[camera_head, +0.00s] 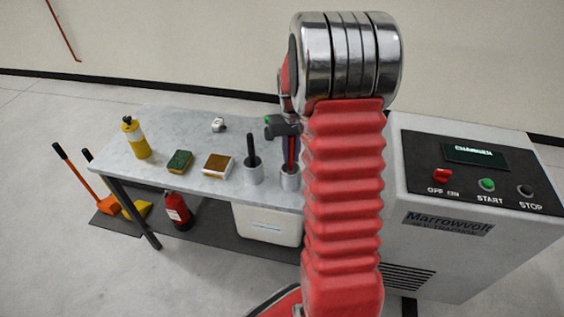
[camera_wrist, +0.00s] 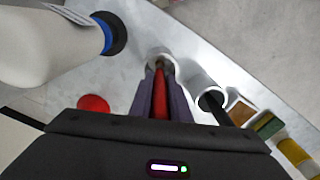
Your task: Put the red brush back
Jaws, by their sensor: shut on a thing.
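The red brush (camera_wrist: 160,98) is between the fingers of my gripper (camera_wrist: 160,75), which is shut on its handle in the wrist view. In the head view the brush (camera_head: 291,150) stands about upright below my gripper, over a grey cup (camera_head: 290,181) on the table. Its lower end meets the cup's opening; how deep it sits is hidden. The cup's pale rim (camera_wrist: 153,54) shows just beyond the fingertips in the wrist view. My red arm hides part of the table right of the cup.
A second grey cup (camera_head: 254,175) with a black handle stands close on the left. A white bottle-shaped thing (camera_wrist: 50,45) is near my gripper. The charger cabinet (camera_head: 470,220) stands right.

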